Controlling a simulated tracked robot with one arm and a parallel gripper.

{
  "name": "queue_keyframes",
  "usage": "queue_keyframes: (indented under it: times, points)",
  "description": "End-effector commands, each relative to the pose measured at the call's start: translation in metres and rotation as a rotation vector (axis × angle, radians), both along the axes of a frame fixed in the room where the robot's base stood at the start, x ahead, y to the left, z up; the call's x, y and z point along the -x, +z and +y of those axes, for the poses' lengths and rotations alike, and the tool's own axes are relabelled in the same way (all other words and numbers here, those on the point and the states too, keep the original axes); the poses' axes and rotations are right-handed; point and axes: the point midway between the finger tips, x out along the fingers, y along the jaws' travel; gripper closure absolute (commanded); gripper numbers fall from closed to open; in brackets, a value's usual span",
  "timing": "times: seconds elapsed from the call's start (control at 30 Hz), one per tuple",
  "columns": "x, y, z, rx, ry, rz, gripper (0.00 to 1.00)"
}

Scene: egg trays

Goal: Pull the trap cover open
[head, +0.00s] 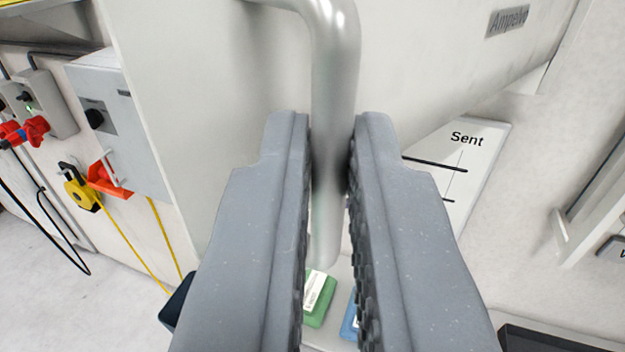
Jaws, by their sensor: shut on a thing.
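A silver metal bar handle (336,80) curves down from the top of the picture. It is mounted on a large pale panel (420,60), which looks like the trap cover. My gripper (332,150) has its two grey jaws on either side of the handle's straight part and is shut on it. The jaws hide part of the handle and the panel's lower area. I cannot tell from this view whether the panel stands open.
At left are a grey box (118,125) with a red lever, and yellow and black parts with hanging cables. Below are a green box (318,300) and a blue item (349,316). A white sign reading "Sent" (466,160) is at right.

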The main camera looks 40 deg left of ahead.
Motion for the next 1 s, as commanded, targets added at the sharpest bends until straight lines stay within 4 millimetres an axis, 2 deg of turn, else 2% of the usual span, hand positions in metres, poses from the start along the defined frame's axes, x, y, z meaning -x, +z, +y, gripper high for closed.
queue_keyframes:
  times: [0.1,0.13,0.2,0.83,1.0]
  points:
    - [-0.002,0.003,0.002,0.000,0.000,-0.004,1.00]
    - [-0.002,0.003,0.002,0.000,0.000,-0.004,0.83]
    - [-0.002,0.003,0.002,0.000,0.001,-0.003,0.69]
    - [0.000,0.000,0.000,0.000,0.000,0.000,0.69]
    - [0.008,0.000,-0.008,-0.001,-0.005,0.001,0.69]
